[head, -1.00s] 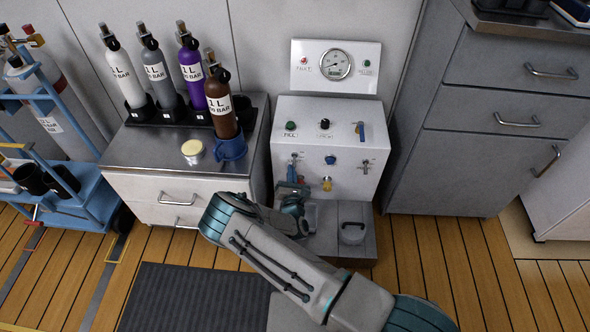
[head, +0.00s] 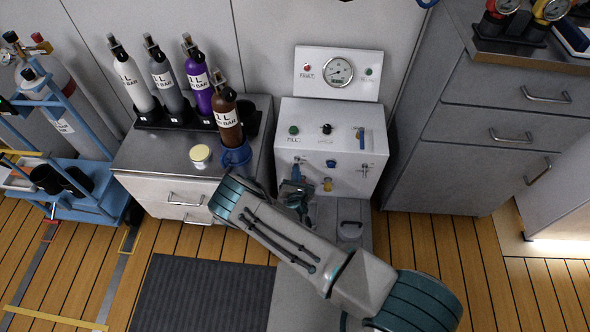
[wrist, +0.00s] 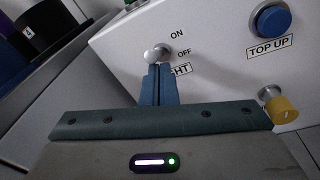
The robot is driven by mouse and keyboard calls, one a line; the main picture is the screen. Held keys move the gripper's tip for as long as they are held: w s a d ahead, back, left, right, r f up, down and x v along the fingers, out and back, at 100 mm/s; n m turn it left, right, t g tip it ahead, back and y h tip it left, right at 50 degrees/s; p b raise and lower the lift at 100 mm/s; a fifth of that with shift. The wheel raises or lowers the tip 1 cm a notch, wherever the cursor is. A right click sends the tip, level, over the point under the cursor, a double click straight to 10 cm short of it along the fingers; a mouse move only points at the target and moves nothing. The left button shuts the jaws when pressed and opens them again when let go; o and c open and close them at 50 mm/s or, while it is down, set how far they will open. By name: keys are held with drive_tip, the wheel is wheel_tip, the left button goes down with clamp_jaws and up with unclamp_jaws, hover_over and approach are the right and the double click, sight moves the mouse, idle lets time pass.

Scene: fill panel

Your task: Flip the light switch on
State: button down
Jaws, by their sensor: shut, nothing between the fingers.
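The light switch (wrist: 156,54) is a small silver toggle on the white panel (head: 345,112), with ON and OFF printed beside it in the wrist view. Its name label below is partly hidden by my fingers. I cannot tell which position the lever is in. My gripper (wrist: 160,68) is shut and empty, its blue fingertips just below the toggle, touching or very close to it.
A blue TOP UP button (wrist: 272,20) and a yellow knob (wrist: 283,109) sit right of the switch. A steel-topped cabinet (head: 170,150) with several bottles and a blue mug (head: 236,157) stands left. A drawer cabinet (head: 470,150) stands right. A bright strip (head: 555,247) shows at far right.

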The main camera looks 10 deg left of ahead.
drive_tip(key=s+r, duration=0.2)
drive_tip(key=s, duration=0.7)
drive_tip(key=shift+r, duration=0.35)
drive_tip(key=shift+d+p, duration=0.15)
drive_tip(key=shift+p, duration=0.15)
